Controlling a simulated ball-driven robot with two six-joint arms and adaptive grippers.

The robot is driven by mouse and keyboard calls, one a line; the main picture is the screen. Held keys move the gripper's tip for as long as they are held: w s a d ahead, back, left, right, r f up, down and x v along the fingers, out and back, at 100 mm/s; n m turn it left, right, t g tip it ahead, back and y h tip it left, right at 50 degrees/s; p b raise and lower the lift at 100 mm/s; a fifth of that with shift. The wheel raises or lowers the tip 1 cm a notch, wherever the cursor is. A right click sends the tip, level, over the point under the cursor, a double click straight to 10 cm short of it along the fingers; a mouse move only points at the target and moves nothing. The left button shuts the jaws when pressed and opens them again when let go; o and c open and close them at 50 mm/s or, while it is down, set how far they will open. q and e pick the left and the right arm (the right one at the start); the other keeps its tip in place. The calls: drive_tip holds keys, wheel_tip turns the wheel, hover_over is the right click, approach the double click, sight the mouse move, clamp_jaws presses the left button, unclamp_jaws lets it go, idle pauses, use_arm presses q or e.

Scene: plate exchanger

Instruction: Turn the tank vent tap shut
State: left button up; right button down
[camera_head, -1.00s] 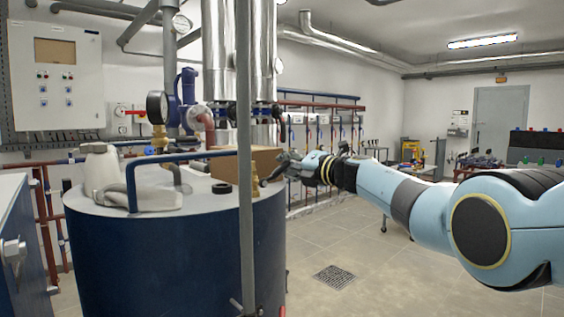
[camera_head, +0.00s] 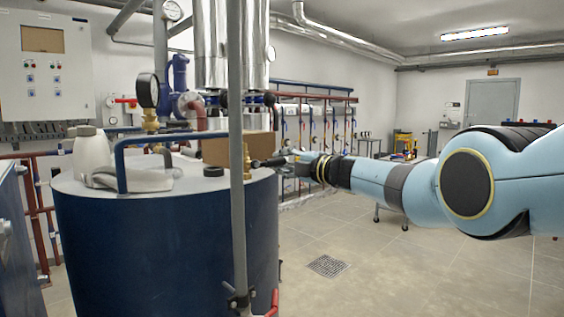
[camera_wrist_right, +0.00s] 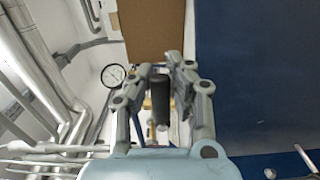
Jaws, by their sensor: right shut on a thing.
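The dark blue tank (camera_head: 160,245) stands at left centre in the head view, its pale top in sight. The brass tank vent tap (camera_head: 247,160) stands upright at the right rim of that top, partly behind a thin grey post. My right gripper (camera_head: 272,162) reaches it from the right, at the tap's dark lever. In the right wrist view the dark handle (camera_wrist_right: 160,98) lies between the fingers of my right gripper (camera_wrist_right: 161,75), which is shut on it. Brass shows behind the handle. The exact finger contact is partly hidden. My left gripper is out of view.
A cardboard box (camera_head: 225,149) sits close behind the tap. A white jug (camera_head: 90,150), a cloth and a blue pipe loop (camera_head: 121,165) are on the tank's left side. The grey post (camera_head: 236,220) rises in front. Open floor lies to the right.

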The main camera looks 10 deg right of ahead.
drive_tip(key=shift+f, duration=0.15)
drive_tip(key=c, duration=1.2)
unclamp_jaws()
drive_tip(key=shift+s+d, duration=0.1)
drive_tip(key=v, duration=1.1)
drive_tip(key=shift+s+d, duration=0.2)
drive_tip(key=shift+s, duration=0.15)
